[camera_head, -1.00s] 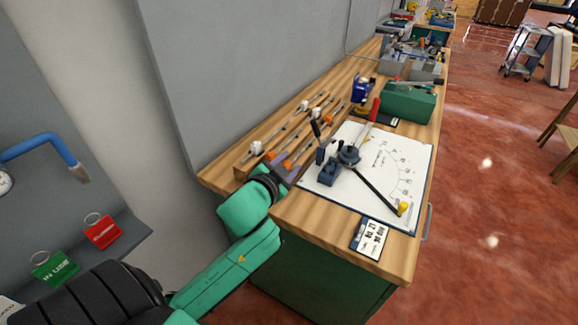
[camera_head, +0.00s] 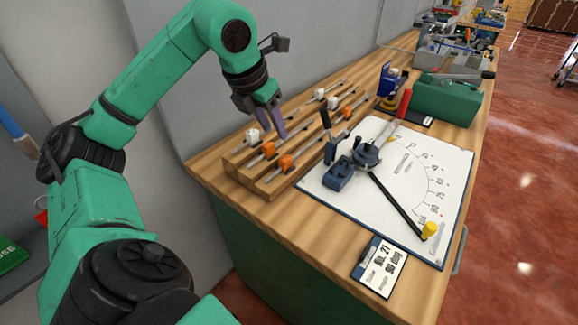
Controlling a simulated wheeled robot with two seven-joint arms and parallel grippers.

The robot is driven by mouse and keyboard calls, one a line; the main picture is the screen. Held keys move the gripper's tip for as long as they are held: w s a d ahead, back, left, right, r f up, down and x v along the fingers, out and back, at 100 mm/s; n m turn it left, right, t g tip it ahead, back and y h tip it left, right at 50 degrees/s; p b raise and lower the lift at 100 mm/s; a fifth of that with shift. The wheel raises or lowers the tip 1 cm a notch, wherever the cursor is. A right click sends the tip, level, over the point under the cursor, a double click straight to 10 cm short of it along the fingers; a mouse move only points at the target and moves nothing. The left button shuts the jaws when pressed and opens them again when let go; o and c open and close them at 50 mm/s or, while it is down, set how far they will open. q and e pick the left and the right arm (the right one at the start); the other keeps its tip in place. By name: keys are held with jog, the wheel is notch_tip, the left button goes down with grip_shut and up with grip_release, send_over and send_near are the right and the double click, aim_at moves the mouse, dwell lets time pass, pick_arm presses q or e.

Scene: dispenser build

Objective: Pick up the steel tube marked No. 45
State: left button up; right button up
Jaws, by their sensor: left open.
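Several thin steel tubes lie side by side on a stepped wooden rack (camera_head: 245,175) at the left of the bench. They carry small white tags (camera_head: 252,136) and orange tags (camera_head: 286,162). The tag numbers are too small to read, so I cannot tell which tube is No. 45. My left gripper (camera_head: 272,134) is open and empty, its purple fingers pointing down at the rack's near half, between the near and far tags. The fingers partly hide the tubes behind them; I cannot tell whether they touch any. My right gripper is not in view.
A tube bender (camera_head: 366,155) with a red-handled lever stands on a white marked board (camera_head: 440,180) right of the rack. A card reading 27 (camera_head: 380,266) lies at the front. A green case (camera_head: 447,98) stands behind. A grey wall panel (camera_head: 335,35) borders the bench's left side.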

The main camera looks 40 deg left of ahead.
aim_at(286, 156)
pick_arm(q)
jog(key=x, duration=1.1)
jog(key=shift+s+f+b, duration=0.1)
jog(key=shift+f+b, duration=0.05)
jog(key=shift+b, duration=0.25)
jog(key=shift+d, duration=0.1)
grip_shut()
